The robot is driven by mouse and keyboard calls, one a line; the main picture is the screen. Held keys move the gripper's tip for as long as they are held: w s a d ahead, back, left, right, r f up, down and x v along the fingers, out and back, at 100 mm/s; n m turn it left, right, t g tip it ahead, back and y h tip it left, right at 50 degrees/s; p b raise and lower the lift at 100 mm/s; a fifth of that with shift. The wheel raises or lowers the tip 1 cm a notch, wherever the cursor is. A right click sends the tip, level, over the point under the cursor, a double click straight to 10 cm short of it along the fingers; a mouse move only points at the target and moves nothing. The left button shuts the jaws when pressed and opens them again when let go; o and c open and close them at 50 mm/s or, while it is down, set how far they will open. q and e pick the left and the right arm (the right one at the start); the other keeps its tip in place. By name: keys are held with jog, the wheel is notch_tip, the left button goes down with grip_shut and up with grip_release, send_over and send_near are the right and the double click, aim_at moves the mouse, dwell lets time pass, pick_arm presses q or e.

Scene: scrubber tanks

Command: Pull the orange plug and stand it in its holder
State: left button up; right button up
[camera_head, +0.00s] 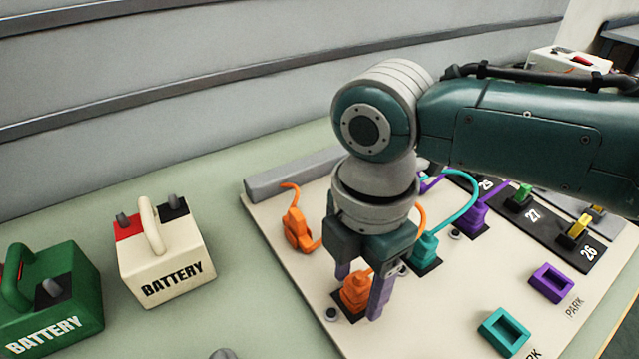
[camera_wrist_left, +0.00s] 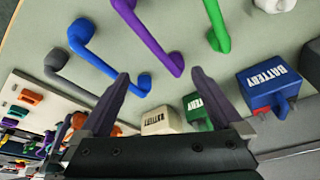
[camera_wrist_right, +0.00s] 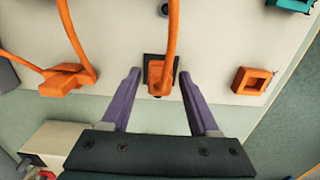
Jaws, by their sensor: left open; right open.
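The orange plug (camera_head: 355,292) sits upright in a black square socket on the pale board, with an orange cable rising from it. My right gripper (camera_head: 360,297) is above it, pointing down, its purple fingers open on either side. In the right wrist view the plug (camera_wrist_right: 160,76) lies between the fingertips, with a gap to each. The square orange holder (camera_wrist_right: 252,81) is to the right there; I do not see it in the head view. My left gripper (camera_wrist_left: 160,72) is open and empty over the table, outside the head view.
A teal plug (camera_head: 425,248) and a purple plug (camera_head: 473,215) stand behind. A purple holder (camera_head: 551,283) and a teal holder (camera_head: 503,332) are at right. An orange cable piece (camera_head: 297,230) lies left. A white battery (camera_head: 160,262) and a green battery (camera_head: 48,300) stand off the board.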

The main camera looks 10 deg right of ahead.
aim_at(359, 281)
pick_arm(q)
jog(key=shift+r, duration=0.15)
pick_arm(e)
grip_shut()
dwell(0.4)
dwell(1.0)
jog(key=o, duration=0.6)
grip_release()
jog(key=shift+r, duration=0.1)
pick_arm(q)
jog(key=shift+r+p, duration=0.95)
jog(key=shift+p, duration=0.1)
pick_arm(e)
notch_tip(359, 281, up, 10)
jog(key=shift+f, duration=0.1)
